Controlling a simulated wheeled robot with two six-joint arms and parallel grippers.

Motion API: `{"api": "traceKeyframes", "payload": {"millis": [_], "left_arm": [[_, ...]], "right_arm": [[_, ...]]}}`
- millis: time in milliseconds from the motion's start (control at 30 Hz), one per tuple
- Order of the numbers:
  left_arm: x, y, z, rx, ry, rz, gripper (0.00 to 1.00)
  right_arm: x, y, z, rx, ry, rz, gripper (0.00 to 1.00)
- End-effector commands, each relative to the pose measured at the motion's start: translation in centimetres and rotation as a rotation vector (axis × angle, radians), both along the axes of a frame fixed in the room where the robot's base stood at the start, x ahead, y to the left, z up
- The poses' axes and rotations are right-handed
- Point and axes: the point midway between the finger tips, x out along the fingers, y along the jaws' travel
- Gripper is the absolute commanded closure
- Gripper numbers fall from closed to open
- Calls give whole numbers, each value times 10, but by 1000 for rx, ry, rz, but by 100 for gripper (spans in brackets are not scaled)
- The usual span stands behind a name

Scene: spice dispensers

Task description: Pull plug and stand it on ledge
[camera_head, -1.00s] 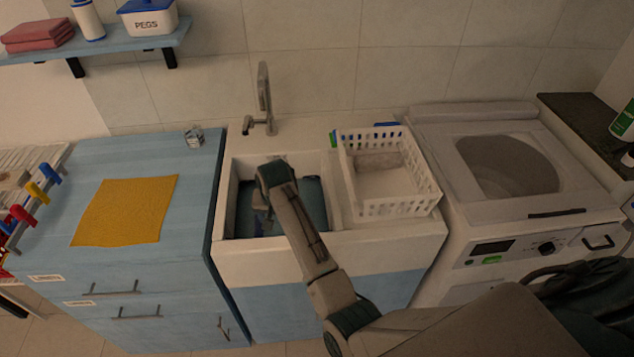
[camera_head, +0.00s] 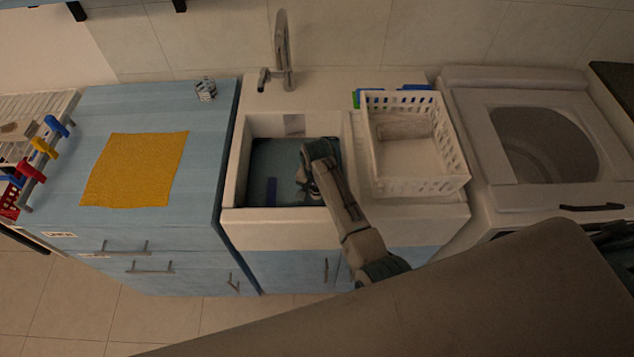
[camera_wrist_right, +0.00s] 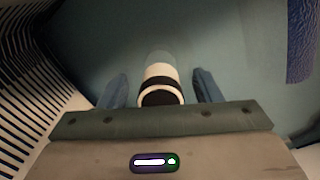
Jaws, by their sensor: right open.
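My right gripper (camera_head: 307,190) reaches down into the sink (camera_head: 232,180), which holds bluish water. In the right wrist view my open gripper (camera_wrist_right: 160,76) has its two fingers on either side of the plug (camera_wrist_right: 163,76), a white cylinder with a dark band and dark end. A gap shows on both sides, so the fingers do not visibly touch it. The arm hides the plug in the head view. A pale rim (camera_head: 358,150) runs between the basin and the white basket. My left gripper is not in view.
A tap (camera_head: 283,60) stands behind the sink. A white basket (camera_head: 420,183) sits on its right side. A blue item (camera_head: 271,190) is in the basin and a dark slotted surface (camera_wrist_right: 30,60) is close on the left. A yellow cloth (camera_head: 135,170) lies on the left cabinet.

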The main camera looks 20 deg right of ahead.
Motion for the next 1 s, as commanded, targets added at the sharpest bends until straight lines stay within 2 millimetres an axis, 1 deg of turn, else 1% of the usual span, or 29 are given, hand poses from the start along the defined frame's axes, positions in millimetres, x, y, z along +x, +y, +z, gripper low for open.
{"api": "traceKeyframes", "payload": {"millis": [33, 67, 167, 300, 500, 567, 700, 767, 800, 867, 900, 1000], "left_arm": [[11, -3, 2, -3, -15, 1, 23], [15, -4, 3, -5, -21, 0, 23], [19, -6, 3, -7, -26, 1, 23], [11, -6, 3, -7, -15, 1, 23], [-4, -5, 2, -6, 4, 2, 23], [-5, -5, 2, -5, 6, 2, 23], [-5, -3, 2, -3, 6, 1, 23], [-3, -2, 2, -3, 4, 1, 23], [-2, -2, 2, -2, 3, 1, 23], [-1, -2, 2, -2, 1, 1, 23], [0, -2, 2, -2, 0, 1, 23], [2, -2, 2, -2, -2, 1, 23]], "right_arm": [[0, 0, -5, 0, 1, 0, 42], [0, 0, -8, 0, 1, 0, 42], [0, 0, -15, 0, 0, 0, 42], [0, 0, -19, 0, 0, 0, 42], [0, 0, -19, 1, -1, 0, 42], [0, 0, -19, 1, -1, 0, 54], [0, 0, -19, 1, -1, 1, 81], [0, 0, -19, 1, -1, 1, 91], [0, 0, -19, 1, -1, 1, 72], [0, 0, -19, 1, -1, 1, 84], [0, 0, -19, 1, -1, 1, 88], [0, 0, -18, 0, -1, 1, 88]]}}
